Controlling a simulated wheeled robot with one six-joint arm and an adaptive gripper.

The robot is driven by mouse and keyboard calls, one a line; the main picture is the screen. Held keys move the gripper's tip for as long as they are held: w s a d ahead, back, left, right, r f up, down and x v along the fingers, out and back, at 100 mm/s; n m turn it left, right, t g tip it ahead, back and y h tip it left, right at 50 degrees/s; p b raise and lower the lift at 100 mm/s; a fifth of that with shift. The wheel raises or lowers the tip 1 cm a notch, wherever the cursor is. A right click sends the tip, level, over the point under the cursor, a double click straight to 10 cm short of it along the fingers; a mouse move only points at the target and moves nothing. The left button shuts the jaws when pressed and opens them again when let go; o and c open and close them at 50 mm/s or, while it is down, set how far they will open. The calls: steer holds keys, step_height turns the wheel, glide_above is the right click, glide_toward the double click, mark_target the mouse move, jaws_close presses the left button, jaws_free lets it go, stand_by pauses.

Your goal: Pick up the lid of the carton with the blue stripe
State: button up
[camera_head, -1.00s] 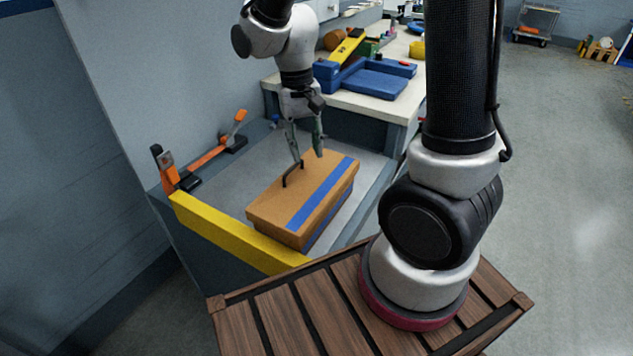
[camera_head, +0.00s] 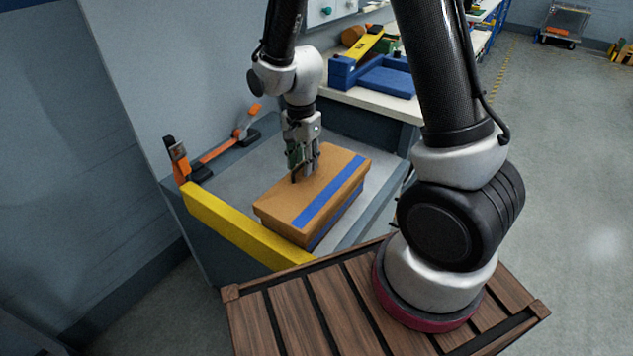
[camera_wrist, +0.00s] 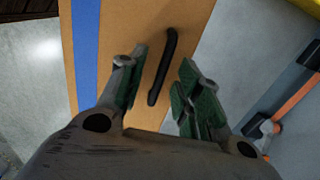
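The orange-brown carton with the blue stripe sits on a grey surface, its lid (camera_head: 281,206) on. The lid and stripe (camera_wrist: 86,45) also show in the wrist view. The lid has a black bar handle (camera_wrist: 163,66), mostly hidden by my gripper in the head view. My gripper (camera_head: 303,172) points down at the handle. In the wrist view its two green-padded fingers (camera_wrist: 160,92) are apart, with the handle lying in line with the gap between them. I cannot tell whether either finger touches the handle.
A yellow edge bar (camera_head: 240,228) runs along the near side of the surface. An orange-and-black clamp (camera_head: 216,150) lies at the left. A bench with a blue tray (camera_head: 380,75) stands behind. Grey surface is free around the carton.

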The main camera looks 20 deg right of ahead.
steer(key=shift+f, duration=0.65)
jaws_close()
steer(key=shift+r, duration=0.1)
